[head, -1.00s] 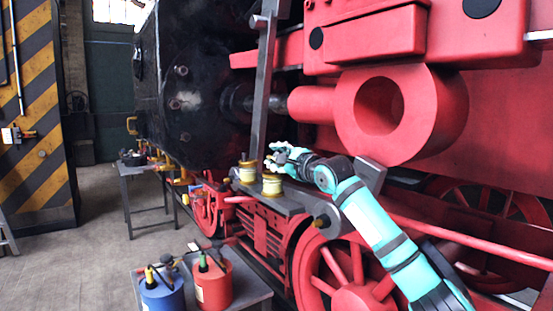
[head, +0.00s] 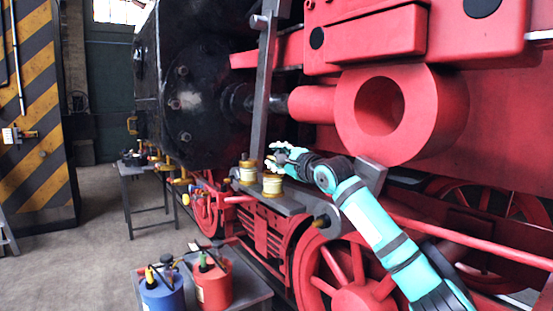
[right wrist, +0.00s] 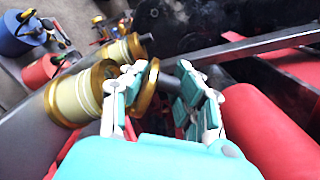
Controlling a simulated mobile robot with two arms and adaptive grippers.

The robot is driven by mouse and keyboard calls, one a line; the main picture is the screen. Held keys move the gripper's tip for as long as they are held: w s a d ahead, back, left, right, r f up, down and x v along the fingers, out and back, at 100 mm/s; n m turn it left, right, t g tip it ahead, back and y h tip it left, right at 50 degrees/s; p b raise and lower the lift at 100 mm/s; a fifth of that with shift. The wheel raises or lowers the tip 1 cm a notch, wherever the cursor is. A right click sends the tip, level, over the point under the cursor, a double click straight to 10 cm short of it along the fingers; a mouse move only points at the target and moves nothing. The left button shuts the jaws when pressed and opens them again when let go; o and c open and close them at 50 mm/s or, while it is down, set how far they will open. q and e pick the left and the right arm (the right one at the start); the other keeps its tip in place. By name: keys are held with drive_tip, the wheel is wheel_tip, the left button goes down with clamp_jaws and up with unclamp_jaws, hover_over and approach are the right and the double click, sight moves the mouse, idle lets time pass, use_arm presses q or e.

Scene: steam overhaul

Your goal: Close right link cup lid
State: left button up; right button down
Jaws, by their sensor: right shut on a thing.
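Two cream cups with gold rims stand on the grey link: the left cup (head: 247,172) and the right cup (head: 272,186). In the right wrist view the right cup (right wrist: 72,96) lies close at left, with the other cup (right wrist: 122,50) beyond it. The right cup's gold lid (right wrist: 149,88) stands open, seen nearly edge-on beside the cup mouth. My right gripper (head: 275,157) is just above the right cup. My left gripper is not in view.
A large red ring-shaped part (head: 445,115) and a grey upright bar (head: 262,95) stand close around my right arm. A low table below holds a blue can (head: 162,296) and a red can (head: 213,288).

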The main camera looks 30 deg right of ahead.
drive_tip(key=shift+s+d+r, duration=0.1)
drive_tip(key=shift+d+r, duration=0.05)
drive_tip(key=shift+r, duration=0.15)
drive_tip(key=c, duration=1.2)
unclamp_jaws()
drive_tip(key=shift+c, duration=0.2)
drive_tip(key=shift+o, duration=0.5)
drive_tip(key=shift+f, duration=0.2)
drive_tip(key=s, duration=1.2)
drive_tip(key=shift+d, duration=0.45)
